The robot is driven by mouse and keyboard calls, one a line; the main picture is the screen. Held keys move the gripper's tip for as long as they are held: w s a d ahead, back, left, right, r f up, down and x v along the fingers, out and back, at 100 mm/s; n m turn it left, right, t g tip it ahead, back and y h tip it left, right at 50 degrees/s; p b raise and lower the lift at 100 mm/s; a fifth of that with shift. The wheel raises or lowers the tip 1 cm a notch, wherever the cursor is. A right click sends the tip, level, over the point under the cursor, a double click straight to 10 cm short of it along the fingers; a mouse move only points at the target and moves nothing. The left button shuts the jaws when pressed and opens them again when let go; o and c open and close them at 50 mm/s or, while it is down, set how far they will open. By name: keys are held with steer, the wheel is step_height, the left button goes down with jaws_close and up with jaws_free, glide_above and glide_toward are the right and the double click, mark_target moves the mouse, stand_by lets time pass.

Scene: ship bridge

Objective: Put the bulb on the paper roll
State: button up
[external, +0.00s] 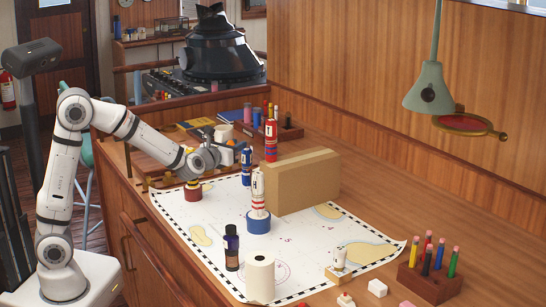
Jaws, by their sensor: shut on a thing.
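My gripper (238,148) is over the far left part of the chart, next to the top of a blue cylinder with a white label (247,168). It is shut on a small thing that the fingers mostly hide. I cannot make out its shape, and I see no clear bulb elsewhere. A white paper roll (260,279) stands upright at the chart's near edge, well away from my gripper, with nothing on top of it. Another white roll-like thing (223,133) shows partly behind the gripper.
A cardboard box (303,182) stands mid-counter. A red-and-white cylinder (258,190) sits on a blue roll (259,221), left of the box. A dark bottle (232,247) stands near the paper roll. A pencil block (430,280) is at right; a green lamp (430,88) hangs above.

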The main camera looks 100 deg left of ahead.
step_height(320, 180, up, 14)
steer(key=w+d+m+t+h+p, duration=0.2)
steer(key=w+d+m+t+p, duration=0.15)
steer(key=w+d, duration=1.3)
steer(key=m+t+h+p, duration=0.3)
steer(key=t+h+p, duration=0.1)
steer(key=t, duration=0.1)
glide_above(268, 256)
step_height(268, 256, down, 12)
steer(key=shift+w+d+r+p, duration=0.1)
steer(key=shift+r+p, duration=0.05)
steer(key=shift+p, duration=0.3)
steer(key=shift+f, duration=2)
steer(key=shift+f, duration=0.1)
steer(key=shift+f, duration=0.15)
steer(key=o, duration=1)
steer(key=shift+c, duration=0.2)
